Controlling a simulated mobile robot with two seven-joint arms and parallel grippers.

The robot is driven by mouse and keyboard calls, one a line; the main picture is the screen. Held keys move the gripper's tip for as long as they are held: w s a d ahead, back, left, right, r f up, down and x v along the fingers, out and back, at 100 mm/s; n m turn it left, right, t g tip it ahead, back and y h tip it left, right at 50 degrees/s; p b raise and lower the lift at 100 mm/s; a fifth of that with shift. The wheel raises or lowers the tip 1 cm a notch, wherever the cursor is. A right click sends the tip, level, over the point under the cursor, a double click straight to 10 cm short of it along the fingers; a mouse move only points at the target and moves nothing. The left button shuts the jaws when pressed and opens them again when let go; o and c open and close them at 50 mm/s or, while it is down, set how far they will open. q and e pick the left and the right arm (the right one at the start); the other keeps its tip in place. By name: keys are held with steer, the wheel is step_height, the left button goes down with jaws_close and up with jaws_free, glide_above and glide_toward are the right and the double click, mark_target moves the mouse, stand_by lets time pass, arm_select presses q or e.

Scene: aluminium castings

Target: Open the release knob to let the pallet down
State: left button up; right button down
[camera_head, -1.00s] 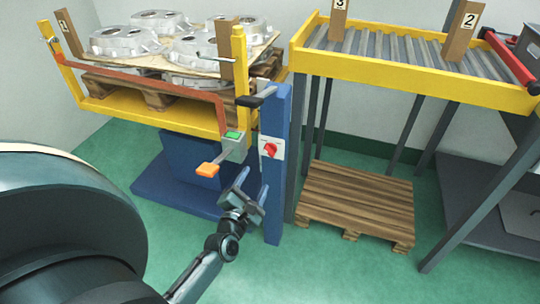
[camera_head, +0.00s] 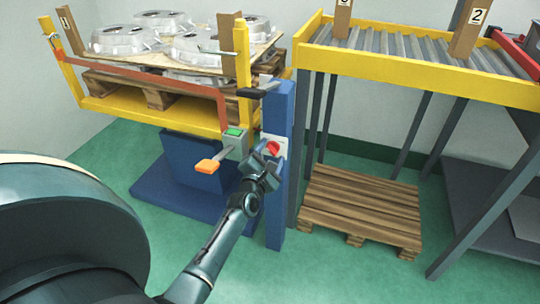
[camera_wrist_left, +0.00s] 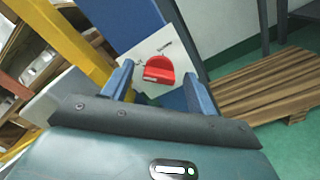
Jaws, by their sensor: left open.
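The red release knob (camera_head: 272,148) sits on a white plate (camera_wrist_left: 140,57) on the blue post (camera_head: 278,200). It also shows in the left wrist view as a red knob (camera_wrist_left: 159,68) with a flat bar across it. My left gripper (camera_head: 268,156) is right in front of the knob. In the left wrist view its two blue fingers (camera_wrist_left: 158,84) are apart, one on each side of the knob, with nothing visibly gripped. I cannot tell whether a finger touches it. The raised pallet (camera_head: 150,92) with several aluminium castings (camera_head: 150,22) rests on the yellow lift frame (camera_head: 130,116). My right gripper is not seen.
A grey box with a green button (camera_head: 233,137) and an orange-ended lever (camera_head: 207,166) are left of the post. A roller conveyor (camera_head: 400,50) stands at right, with an empty wooden pallet (camera_head: 360,205) on the green floor below. The floor in front is clear.

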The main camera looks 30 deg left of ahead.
arm_select(q)
steer(key=c, duration=1)
